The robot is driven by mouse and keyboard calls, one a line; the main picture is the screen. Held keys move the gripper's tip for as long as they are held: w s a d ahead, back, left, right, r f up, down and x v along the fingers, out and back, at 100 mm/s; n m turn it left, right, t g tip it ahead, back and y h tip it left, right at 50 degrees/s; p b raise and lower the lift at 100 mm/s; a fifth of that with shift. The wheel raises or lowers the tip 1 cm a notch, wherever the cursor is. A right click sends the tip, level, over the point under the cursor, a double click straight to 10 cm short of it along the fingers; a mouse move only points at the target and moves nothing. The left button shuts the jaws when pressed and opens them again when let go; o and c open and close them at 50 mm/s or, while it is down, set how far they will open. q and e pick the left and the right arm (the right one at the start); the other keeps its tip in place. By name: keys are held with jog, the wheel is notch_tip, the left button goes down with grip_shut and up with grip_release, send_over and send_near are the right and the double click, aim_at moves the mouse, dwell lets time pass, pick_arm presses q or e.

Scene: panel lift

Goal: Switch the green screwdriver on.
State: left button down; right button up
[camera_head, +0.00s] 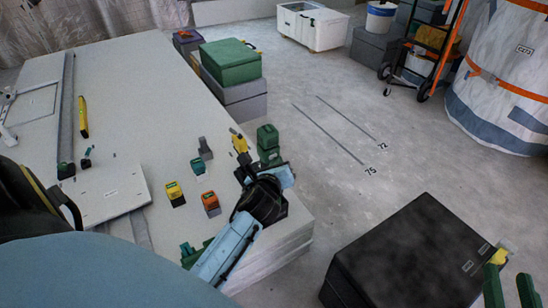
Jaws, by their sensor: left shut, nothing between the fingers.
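A small tool with a teal-green top (197,165) and a dark body stands on the pale table (140,75). I cannot tell for sure that it is the green screwdriver, and its switch is too small to make out. My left gripper (268,134) is shut and empty over the table's right edge, to the right of this tool and apart from it. Another green item (194,254) shows at the table's near side, partly hidden by my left forearm. My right gripper (510,284) is at the bottom right, its green fingers spread, by the black box (415,250).
A yellow-topped tool (174,192), an orange-topped tool (210,203) and a dark grey item (205,148) stand near the green-topped tool. A white panel (105,195) lies to the left. Open floor lies to the right.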

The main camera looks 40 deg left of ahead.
dwell(0.3)
pick_arm(q)
jog(key=shift+s+d+p, duration=0.15)
jog(key=shift+d+p, duration=0.2)
jog(key=shift+d, duration=0.1)
jog(key=shift+d, duration=0.1)
jog(key=shift+s+d, duration=0.4)
jog(key=shift+d, duration=0.5)
jog(key=shift+s+d, duration=0.4)
jog(key=shift+d, duration=0.45)
jog(key=shift+s+d, duration=0.4)
jog(key=shift+d, duration=0.5)
